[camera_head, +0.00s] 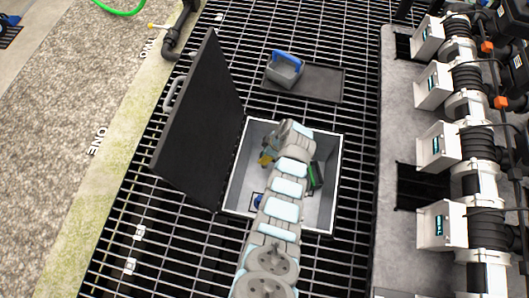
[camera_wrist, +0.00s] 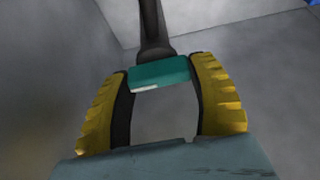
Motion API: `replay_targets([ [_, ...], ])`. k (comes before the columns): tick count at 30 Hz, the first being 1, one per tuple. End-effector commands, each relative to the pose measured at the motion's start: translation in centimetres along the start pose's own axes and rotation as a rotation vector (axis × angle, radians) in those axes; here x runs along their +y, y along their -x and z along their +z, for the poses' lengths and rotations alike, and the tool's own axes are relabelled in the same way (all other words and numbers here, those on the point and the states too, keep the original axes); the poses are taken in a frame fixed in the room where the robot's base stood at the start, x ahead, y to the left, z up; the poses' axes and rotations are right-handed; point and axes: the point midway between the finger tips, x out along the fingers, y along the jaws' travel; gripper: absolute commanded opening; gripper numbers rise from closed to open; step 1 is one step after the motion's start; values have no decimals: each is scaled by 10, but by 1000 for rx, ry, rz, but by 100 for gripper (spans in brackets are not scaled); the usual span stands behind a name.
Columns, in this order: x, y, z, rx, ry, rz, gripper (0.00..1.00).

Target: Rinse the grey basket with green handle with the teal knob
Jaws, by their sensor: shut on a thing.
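The teal knob (camera_wrist: 160,74) sits at the end of a dark stem in the wrist view. My gripper (camera_wrist: 162,92) has its yellow fingers shut on it, one on each side. In the head view my gripper (camera_head: 267,158) is inside the grey tote, near its left wall, and the knob is hidden there. A basket with a green handle (camera_head: 316,174) is in the right part of the tote, beside my arm and partly hidden by it.
The grey tote (camera_head: 333,185) has its dark lid (camera_head: 200,125) open to the left. A grey basket with a blue handle (camera_head: 284,70) stands on a dark mat (camera_head: 322,82) behind it. A blue item (camera_head: 257,201) is at the tote's near left. Valves (camera_head: 440,145) line the right.

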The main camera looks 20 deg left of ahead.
Motion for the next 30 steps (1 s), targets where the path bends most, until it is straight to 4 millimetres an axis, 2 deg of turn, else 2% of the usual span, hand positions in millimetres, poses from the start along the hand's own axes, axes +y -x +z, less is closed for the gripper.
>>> replay_targets([
  [14, 0, -1, 1, -2, 12, -6, 25],
  [15, 0, -1, 1, -2, 12, -6, 67],
  [17, 0, -1, 1, -2, 12, -6, 84],
  [18, 0, -1, 1, -1, 12, -6, 89],
  [30, 0, 2, 0, -1, 12, -4, 89],
])
